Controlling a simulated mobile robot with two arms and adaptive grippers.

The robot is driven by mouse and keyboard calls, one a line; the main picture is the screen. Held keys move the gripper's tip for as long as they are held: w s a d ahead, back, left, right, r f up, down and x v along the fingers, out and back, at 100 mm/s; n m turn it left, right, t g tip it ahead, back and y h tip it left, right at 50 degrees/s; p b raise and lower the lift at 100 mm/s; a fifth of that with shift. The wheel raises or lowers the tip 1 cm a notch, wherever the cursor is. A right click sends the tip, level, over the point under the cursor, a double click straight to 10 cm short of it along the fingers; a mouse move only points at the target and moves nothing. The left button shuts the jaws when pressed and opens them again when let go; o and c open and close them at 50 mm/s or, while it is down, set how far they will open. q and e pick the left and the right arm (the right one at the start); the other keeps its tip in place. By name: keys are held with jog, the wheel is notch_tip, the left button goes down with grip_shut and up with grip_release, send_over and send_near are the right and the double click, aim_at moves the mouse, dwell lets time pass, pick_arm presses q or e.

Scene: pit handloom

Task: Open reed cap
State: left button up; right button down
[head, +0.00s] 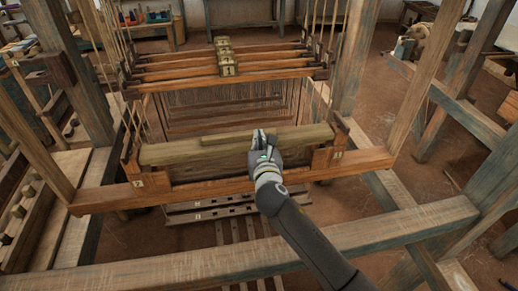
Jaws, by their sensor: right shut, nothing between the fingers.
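The reed cap (165,154) is a long pale wooden beam lying across the loom's batten, with a thinner raised strip (228,138) along its top. The batten's lower reddish-brown beam (212,191) runs below it. Nothing shows between the fingers. I cannot tell whether they touch the wood. The gripper hides a small middle part of the cap. My left gripper is out of view.
Harness bars (215,72) with numbered tags hang behind the cap. A thick front beam (205,260) crosses below my right arm. Loom posts (357,50) stand at both sides. A bench with pegs (38,215) is at the left. Open floor (400,190) shows at right.

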jog(key=shift+w, duration=0.15)
dwell(0.5)
jog(key=shift+r, duration=0.1)
dwell(0.6)
jog(key=v, duration=1.2)
